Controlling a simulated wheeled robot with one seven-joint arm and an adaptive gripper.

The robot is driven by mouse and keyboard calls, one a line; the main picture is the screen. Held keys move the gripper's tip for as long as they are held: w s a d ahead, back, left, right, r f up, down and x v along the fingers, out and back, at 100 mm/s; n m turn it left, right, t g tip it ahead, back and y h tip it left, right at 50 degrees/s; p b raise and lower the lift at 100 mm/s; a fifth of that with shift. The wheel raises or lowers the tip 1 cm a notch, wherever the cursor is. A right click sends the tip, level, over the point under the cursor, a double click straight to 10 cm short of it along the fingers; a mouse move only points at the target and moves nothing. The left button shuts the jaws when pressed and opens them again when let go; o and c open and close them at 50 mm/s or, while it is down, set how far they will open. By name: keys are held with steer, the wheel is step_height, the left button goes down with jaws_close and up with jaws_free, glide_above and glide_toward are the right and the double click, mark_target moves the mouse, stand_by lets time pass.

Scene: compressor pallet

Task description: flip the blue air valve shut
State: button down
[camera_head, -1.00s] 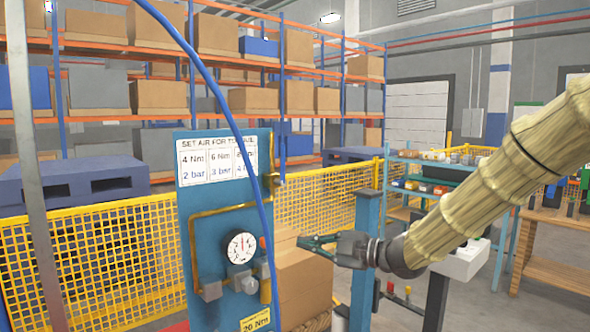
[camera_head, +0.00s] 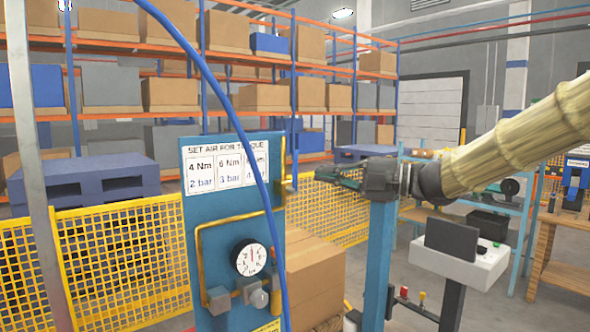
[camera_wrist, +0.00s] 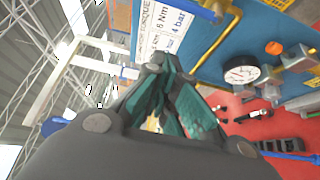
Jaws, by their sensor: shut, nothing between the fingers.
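The blue panel (camera_head: 215,235) stands left of centre in the head view, with a sign, a round pressure gauge (camera_head: 250,258) and a brass pipe. A brass fitting (camera_head: 289,187) sits at its upper right edge. A blue bar (camera_wrist: 207,11) beside the brass pipe at the top of the wrist view may be the valve's handle; I cannot tell its position clearly. My gripper (camera_head: 320,173) is just right of the panel, level with the sign, apart from the fitting in the picture. Its green-sided fingers also show in the wrist view (camera_wrist: 158,64), shut and empty.
A blue hose (camera_head: 222,95) arches in front of the panel. A blue post (camera_head: 380,260) stands below my gripper and cardboard boxes (camera_head: 315,285) behind the panel. A white control box (camera_head: 460,262) is at right. Yellow mesh fencing (camera_head: 125,255) and racks stand behind.

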mark_target(296, 168)
steer(key=shift+w+a+p, duration=3.05)
steer(key=shift+w+a, duration=0.25)
steer(key=shift+w, duration=0.25)
